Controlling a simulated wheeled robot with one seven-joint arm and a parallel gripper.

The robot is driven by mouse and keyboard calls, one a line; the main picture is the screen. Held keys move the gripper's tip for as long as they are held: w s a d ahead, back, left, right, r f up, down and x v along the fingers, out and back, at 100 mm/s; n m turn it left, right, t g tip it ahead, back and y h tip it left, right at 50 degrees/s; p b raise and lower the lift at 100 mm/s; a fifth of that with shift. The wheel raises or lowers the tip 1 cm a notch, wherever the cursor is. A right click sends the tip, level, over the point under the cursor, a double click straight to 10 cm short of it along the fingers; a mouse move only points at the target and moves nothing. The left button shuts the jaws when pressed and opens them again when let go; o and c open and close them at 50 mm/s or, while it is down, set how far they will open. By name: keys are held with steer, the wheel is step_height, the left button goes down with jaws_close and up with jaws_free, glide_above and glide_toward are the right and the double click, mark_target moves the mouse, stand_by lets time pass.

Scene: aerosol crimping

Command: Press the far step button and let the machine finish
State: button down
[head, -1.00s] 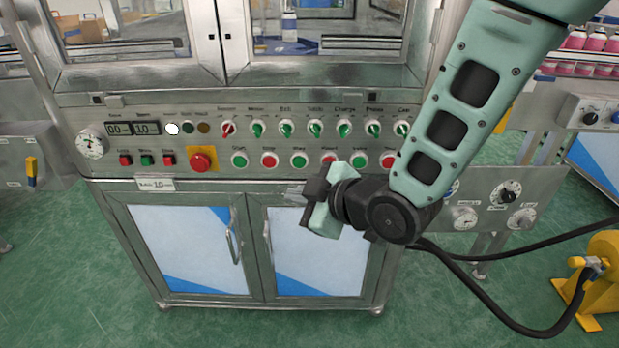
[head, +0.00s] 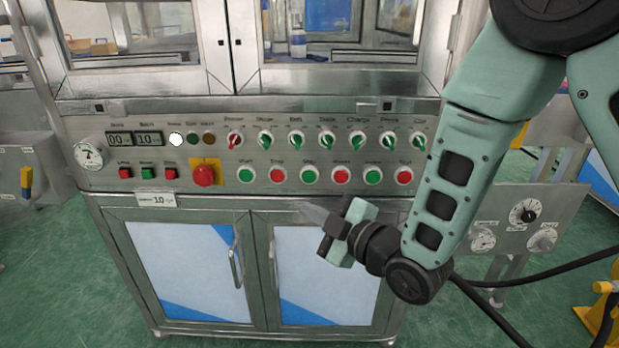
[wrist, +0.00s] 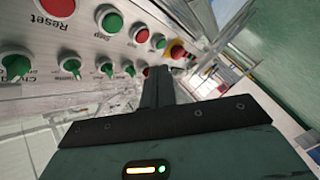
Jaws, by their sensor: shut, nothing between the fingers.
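The machine's front panel carries a lower row of alternating green and red buttons. The green step button (head: 309,174) is third from the left in that row. In the wrist view the green step button (wrist: 109,18) shows at the top left, with its label beside it. My gripper (head: 316,212) is in front of and just below the row, apart from the panel as far as I can tell. Its fingers are together and empty, and they also show in the wrist view (wrist: 158,76). A white lamp (head: 176,139) is lit beside dark lamps and displays.
The red reset button (head: 341,173) and red stop button (head: 277,175) flank the step button. A red emergency stop (head: 203,175) on a yellow plate sits further left. Selector knobs (head: 297,139) line up above. Cabinet doors (head: 185,268) with protruding handles are below.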

steer(key=shift+w+d+p, duration=0.2)
steer(key=shift+w+p, duration=0.3)
steer(key=shift+w, duration=3.65)
steer(key=shift+w, duration=0.15)
steer(key=shift+w, duration=0.3)
steer(key=shift+w+b, duration=0.35)
steer(key=shift+s, duration=0.8)
steer(key=shift+b, duration=0.3)
steer(key=shift+s+a+b, duration=0.1)
steer(key=shift+s+b, duration=0.6)
steer(key=shift+s, duration=1.8)
